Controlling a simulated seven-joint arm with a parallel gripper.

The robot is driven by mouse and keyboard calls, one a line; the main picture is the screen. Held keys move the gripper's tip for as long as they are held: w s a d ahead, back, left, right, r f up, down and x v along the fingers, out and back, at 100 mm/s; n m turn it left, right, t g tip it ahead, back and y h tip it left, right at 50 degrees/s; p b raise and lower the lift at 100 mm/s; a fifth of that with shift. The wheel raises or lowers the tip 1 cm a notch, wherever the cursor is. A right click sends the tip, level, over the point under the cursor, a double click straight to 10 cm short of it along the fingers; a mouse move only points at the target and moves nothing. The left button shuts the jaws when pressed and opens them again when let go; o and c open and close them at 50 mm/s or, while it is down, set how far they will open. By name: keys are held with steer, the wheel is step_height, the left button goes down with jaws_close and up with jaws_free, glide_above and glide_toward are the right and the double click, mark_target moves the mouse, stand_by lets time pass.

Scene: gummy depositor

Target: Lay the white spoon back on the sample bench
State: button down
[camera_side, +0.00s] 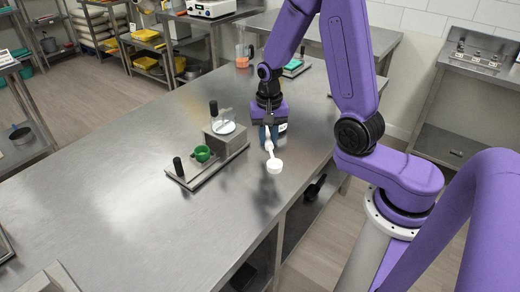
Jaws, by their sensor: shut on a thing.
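The white spoon (274,166) hangs from my gripper (268,124), its round bowl toward the camera and its handle running up between the fingers. My gripper is shut on the handle, and the fingertips are small in this view. The spoon is over the right part of a long steel bench (130,205), near its right edge. It seems to be above the surface, but the exact height is hard to tell. A blue thing with a white label is partly hidden behind my gripper.
Left of the spoon stands a grey device (226,142) with a clear dome and a base plate holding a green cup (202,153). A beaker (242,58) and a scale-like tray (296,67) are at the far end. The bench's left and front are mostly clear.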

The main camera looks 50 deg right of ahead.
mark_target(260, 158)
steer(key=shift+w+d+f, duration=0.1)
steer(key=shift+w+f, duration=0.65)
steer(key=shift+f, duration=0.2)
steer(key=shift+w+d+f, duration=0.1)
steer(key=shift+w+f, duration=0.65)
steer(key=shift+f, duration=1.7)
steer(key=c, duration=0.9)
jaws_free()
steer(key=shift+f, duration=0.1)
steer(key=shift+c, duration=0.2)
